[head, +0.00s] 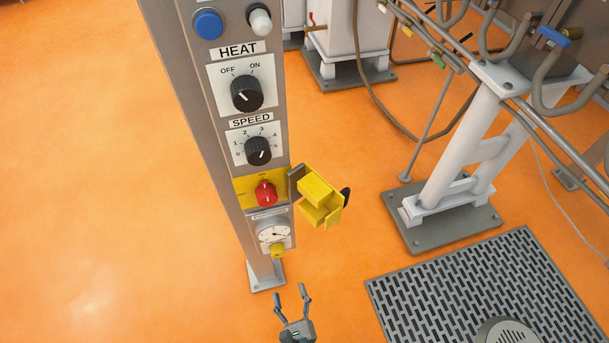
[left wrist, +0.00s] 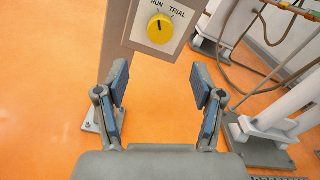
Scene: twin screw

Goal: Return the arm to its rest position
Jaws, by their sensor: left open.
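My left gripper (head: 292,297) is at the bottom of the head view, in front of the foot of the grey control post (head: 178,60). Its two fingers are spread apart with nothing between them, and they also show in the left wrist view (left wrist: 160,88). A yellow RUN/TRIAL knob (left wrist: 161,29) is above and beyond the fingertips in the left wrist view, apart from them. In the head view a yellow knob (head: 278,250) is at the bottom of the panel. My right gripper is in neither view.
The post carries a HEAT knob (head: 247,93), a SPEED knob (head: 258,151), a red knob (head: 265,194) and a gauge (head: 273,233). An open yellow cover (head: 320,197) juts out to the right. A floor grate (head: 440,292) and white-legged machinery (head: 462,150) stand right. Orange floor at left is clear.

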